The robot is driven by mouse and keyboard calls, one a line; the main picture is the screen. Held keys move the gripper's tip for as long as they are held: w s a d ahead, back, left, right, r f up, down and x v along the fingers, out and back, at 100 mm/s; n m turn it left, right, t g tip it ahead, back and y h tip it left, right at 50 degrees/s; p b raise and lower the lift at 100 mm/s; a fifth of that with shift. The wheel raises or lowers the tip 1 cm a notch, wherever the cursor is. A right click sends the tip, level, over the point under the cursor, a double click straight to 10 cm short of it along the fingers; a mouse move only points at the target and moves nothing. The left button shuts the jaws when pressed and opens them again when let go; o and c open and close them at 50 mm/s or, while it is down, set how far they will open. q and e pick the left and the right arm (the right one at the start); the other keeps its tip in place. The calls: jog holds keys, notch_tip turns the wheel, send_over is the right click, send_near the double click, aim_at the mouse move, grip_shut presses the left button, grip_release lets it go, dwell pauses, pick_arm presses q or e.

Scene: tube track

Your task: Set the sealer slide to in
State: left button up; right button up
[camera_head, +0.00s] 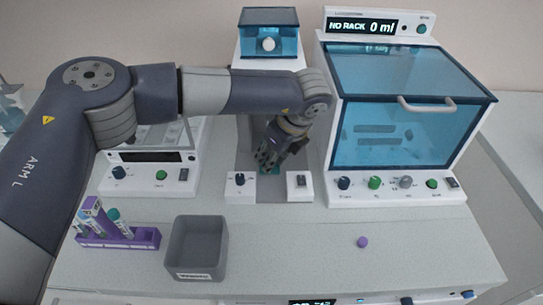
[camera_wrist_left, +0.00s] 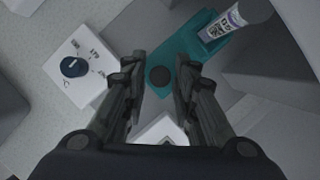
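The sealer slide (camera_wrist_left: 184,52) is a teal plate with a round black knob (camera_wrist_left: 159,76), in the left wrist view. A labelled tube (camera_wrist_left: 236,24) sits at its upper right end. In the head view only a small teal piece of the slide (camera_head: 272,170) shows below my left gripper (camera_head: 268,157). In the left wrist view my left gripper (camera_wrist_left: 161,62) is open, with its fingers on either side of the knob. I cannot tell whether they touch it. The arm hides much of the sealer. My right gripper is not in view.
A white dial box (camera_head: 239,187) and a switch box (camera_head: 299,186) flank the slide area. A large blue-windowed machine (camera_head: 400,120) stands right. A purple tube rack (camera_head: 118,237) and grey bin (camera_head: 196,246) stand front left. A purple cap (camera_head: 362,242) lies on the counter.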

pick_arm(q)
jog(key=v, duration=1.2)
